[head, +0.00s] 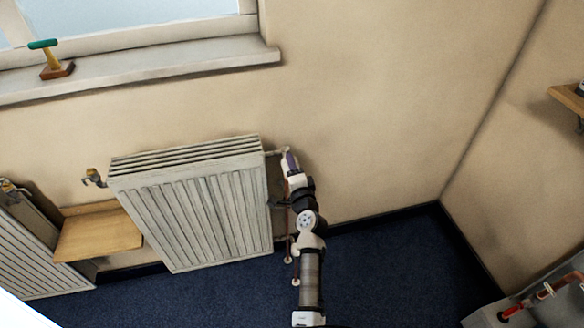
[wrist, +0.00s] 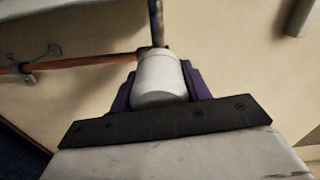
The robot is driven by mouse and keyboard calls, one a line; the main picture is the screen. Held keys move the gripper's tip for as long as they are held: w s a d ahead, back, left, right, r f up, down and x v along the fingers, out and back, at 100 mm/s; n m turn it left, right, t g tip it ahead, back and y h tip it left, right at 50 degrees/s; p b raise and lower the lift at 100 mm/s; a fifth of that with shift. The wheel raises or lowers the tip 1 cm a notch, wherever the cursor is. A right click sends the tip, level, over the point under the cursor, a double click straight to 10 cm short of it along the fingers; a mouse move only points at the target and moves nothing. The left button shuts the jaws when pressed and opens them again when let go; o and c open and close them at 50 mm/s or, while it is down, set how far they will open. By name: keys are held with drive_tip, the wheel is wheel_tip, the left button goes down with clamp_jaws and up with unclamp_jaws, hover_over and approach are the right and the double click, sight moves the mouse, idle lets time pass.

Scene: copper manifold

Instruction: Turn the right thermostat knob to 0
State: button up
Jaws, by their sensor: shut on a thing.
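The right thermostat knob (wrist: 158,82) is a white, rounded cylinder in the middle of the wrist view. My gripper (wrist: 160,88) has its purple fingers on both sides of the knob and is shut on it. In the head view, my gripper (head: 290,163) is at the upper right corner of the large white radiator (head: 195,210), and the knob is mostly hidden there. No number or mark on the knob can be read.
A copper pipe (wrist: 90,62) runs left from the knob along the wall. A wooden shelf (head: 98,232) stands between the large radiator and a second radiator (head: 35,255). The windowsill (head: 170,68) is above. Open blue carpet (head: 400,270) lies to the right.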

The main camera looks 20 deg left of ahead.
idle(0.3)
drive_tip(key=o, duration=1)
drive_tip(key=shift+c, duration=0.2)
drive_tip(key=b+v, duration=0.3)
drive_tip(key=v, duration=1.1)
drive_tip(key=shift+b, duration=0.4)
